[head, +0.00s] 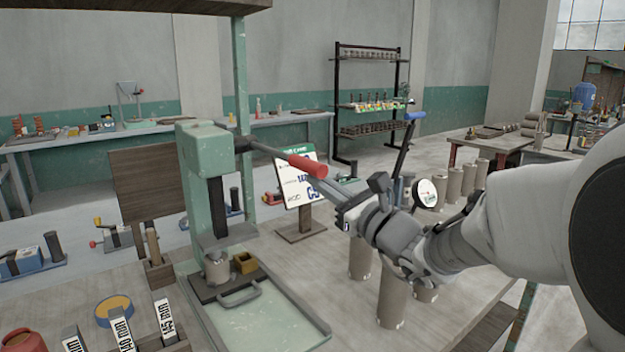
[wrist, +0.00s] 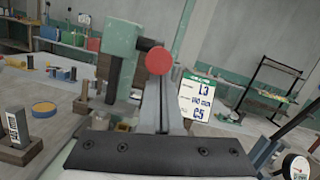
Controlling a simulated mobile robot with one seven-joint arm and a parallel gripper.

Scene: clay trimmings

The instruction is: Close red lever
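The red lever (head: 307,166) is a dark rod with a red grip. It sticks out toward the right from the green press (head: 203,165), roughly level and tilted slightly down. In the wrist view its red grip (wrist: 159,61) shows almost end-on, just beyond or over my fingertips. My gripper (head: 322,186) is just below and to the right of the grip, pointing at it. In the wrist view the gripper fingers (wrist: 162,100) lie side by side, shut with nothing visible between them. I cannot tell whether they touch the lever.
A sign (head: 298,180) stands behind the red grip. Several clay cylinders (head: 392,300) stand below my arm. A tray (head: 270,330) lies in front of the press.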

